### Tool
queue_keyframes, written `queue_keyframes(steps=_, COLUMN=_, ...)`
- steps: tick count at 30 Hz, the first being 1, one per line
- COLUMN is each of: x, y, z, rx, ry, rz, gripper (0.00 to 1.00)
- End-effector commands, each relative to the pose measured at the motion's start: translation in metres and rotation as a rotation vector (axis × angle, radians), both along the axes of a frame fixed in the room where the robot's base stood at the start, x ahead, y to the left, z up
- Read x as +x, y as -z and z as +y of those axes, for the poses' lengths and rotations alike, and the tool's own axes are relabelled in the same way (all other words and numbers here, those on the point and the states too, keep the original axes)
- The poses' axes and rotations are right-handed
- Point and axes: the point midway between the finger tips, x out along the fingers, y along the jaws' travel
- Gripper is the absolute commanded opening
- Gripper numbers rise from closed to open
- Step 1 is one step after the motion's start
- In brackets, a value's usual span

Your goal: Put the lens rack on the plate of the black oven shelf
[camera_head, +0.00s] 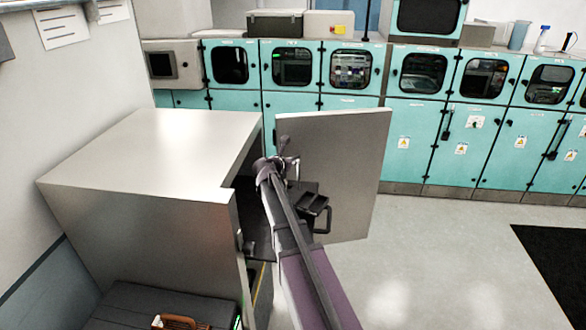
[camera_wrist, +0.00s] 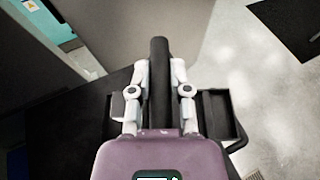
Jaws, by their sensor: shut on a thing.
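My gripper (camera_wrist: 159,72) is shut on the thick dark handle bar (camera_wrist: 159,95) of the black lens rack (camera_wrist: 217,112), seen in the wrist view. The rack's open compartments show on both sides of the fingers. In the head view the rack (camera_head: 313,208) shows just right of my arm, in front of the open oven door; my arm hides its left part and the fingertips. The dark oven shelf (camera_head: 257,238) shows partly at the oven's opening, left of my arm. In the wrist view a dark flat surface (camera_wrist: 60,120) lies left of the rack; contact cannot be told.
The grey oven (camera_head: 150,150) stands on the left, its door (camera_head: 350,160) swung open behind the rack. A case with a brown handle (camera_head: 180,322) is at the lower left. Teal cabinets (camera_head: 400,140) line the back. The pale floor (camera_head: 430,260) at right is clear up to a black mat (camera_head: 560,260).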

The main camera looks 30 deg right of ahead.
Motion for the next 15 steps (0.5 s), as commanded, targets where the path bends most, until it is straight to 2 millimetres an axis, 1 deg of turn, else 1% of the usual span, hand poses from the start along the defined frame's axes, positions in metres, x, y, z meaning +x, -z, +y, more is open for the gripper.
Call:
queue_keyframes(steps=5, x=0.006, y=0.000, z=-0.002, rx=-0.001, ry=0.000, rz=-0.001, gripper=0.00)
queue_keyframes(steps=8, x=0.014, y=0.001, z=-0.005, rx=-0.001, ry=0.000, rz=-0.001, gripper=0.00)
queue_keyframes(steps=15, x=0.012, y=0.017, z=-0.005, rx=-0.001, ry=0.001, rz=0.000, gripper=0.00)
